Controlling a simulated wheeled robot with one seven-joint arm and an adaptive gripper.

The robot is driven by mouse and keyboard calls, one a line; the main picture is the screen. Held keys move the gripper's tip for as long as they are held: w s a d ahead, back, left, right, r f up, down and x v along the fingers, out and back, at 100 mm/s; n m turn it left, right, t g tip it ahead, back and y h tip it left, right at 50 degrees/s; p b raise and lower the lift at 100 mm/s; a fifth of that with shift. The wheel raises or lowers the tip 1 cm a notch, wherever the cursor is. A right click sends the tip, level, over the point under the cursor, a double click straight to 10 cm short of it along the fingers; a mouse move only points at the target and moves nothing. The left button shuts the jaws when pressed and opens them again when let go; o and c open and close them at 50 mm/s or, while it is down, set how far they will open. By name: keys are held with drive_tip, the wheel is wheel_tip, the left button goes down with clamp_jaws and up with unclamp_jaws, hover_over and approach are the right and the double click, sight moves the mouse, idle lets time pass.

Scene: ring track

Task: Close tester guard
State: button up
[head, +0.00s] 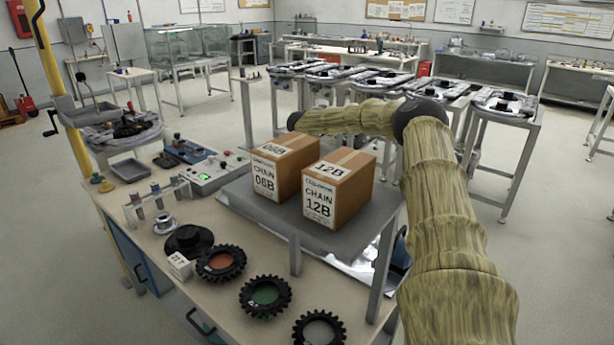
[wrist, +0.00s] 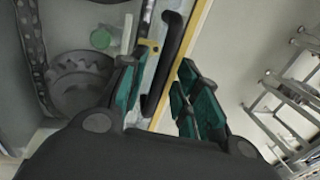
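In the wrist view, my gripper (wrist: 159,68) is open, with teal-padded fingers spread apart. A black bar handle (wrist: 172,48) lies between the fingers in the picture; I cannot tell whether either finger touches it. A yellow-edged panel (wrist: 198,28), which looks like the tester guard, runs beside the handle. To its left are a dark toothed wheel (wrist: 80,78) and a hanging chain (wrist: 32,40). In the head view, my arm reaches behind the cartons, which hide my gripper. The guard cannot be made out there, and its angle is unclear.
Cartons marked 06B (head: 285,165) and 12B (head: 340,185) stand on a raised grey shelf (head: 243,198). In the wrist view, open floor (wrist: 245,50) lies right of the panel.

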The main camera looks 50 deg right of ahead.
drive_tip(key=shift+s+r, duration=0.1)
wheel_tip(320, 180, up, 12)
drive_tip(key=a, duration=0.2)
drive_tip(key=shift+a, duration=0.25)
idle(0.3)
drive_tip(key=shift+s+d+f, duration=0.1)
drive_tip(key=shift+f, duration=0.1)
drive_tip(key=shift+d+f, duration=0.2)
